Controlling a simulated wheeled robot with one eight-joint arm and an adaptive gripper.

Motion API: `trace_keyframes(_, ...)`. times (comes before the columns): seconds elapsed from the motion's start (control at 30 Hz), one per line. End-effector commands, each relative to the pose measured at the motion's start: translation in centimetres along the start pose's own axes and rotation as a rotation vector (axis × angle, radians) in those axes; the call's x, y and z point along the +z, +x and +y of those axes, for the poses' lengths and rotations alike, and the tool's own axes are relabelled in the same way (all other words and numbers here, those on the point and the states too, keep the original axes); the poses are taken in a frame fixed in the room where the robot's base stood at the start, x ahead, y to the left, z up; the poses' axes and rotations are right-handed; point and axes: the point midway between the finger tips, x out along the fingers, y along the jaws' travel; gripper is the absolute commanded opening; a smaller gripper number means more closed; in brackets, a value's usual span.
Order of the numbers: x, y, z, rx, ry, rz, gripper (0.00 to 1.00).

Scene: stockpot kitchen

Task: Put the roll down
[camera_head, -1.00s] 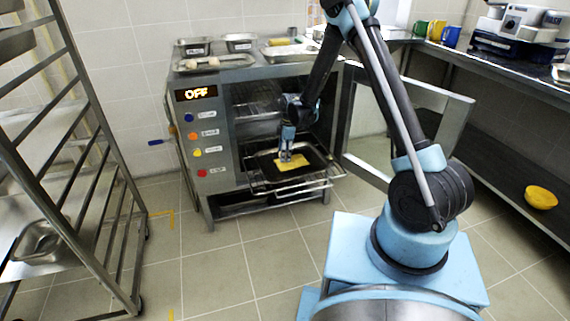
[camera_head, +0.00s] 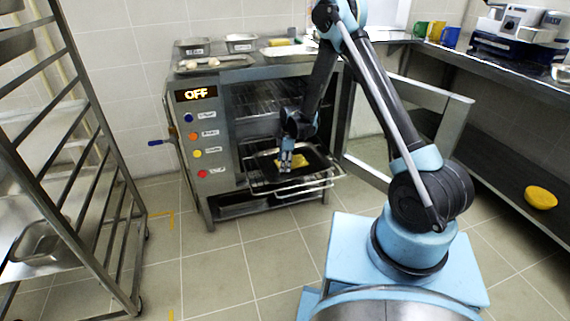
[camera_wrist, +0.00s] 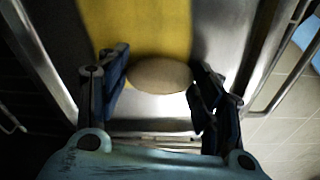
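A pale beige, oval roll (camera_wrist: 160,74) lies between the two fingers of my gripper (camera_wrist: 161,84) in the wrist view, with a finger against each end. It is near the edge of a yellow sheet (camera_wrist: 140,25) on a metal tray (camera_wrist: 222,28). I cannot tell whether the roll touches the surface beneath. In the head view my gripper (camera_head: 286,170) points down over the tray (camera_head: 264,164), which sits on the rack pulled out of the oven (camera_head: 215,140). The yellow sheet (camera_head: 305,160) shows beside the gripper; the roll itself is too small to make out there.
The oven door (camera_head: 400,105) stands open to the right. A long tray (camera_head: 236,62) with rolls sits on top of the oven. A tall rack (camera_head: 125,245) stands at the left. Open floor lies in front.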

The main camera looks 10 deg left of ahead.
Motion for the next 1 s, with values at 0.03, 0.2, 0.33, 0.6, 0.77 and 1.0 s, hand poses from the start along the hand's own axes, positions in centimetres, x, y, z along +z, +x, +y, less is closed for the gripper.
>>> trace_keyframes(0.03, 0.0, 0.0, 0.0, 0.000, 0.000, 0.000, 0.76)
trace_keyframes(0.2, 0.0, 0.0, 0.0, 0.000, 0.000, 0.000, 0.78)
trace_keyframes(0.33, 0.0, 0.0, 0.0, 0.000, 0.000, 0.000, 0.78)
trace_keyframes(0.6, 0.0, -1.2, 0.0, 0.000, 0.000, 0.000, 0.78)
trace_keyframes(0.77, 0.0, -3.4, 0.0, 0.000, 0.001, 0.000, 0.78)
trace_keyframes(1.0, 0.0, -7.2, 0.0, 0.000, 0.001, 0.000, 0.78)
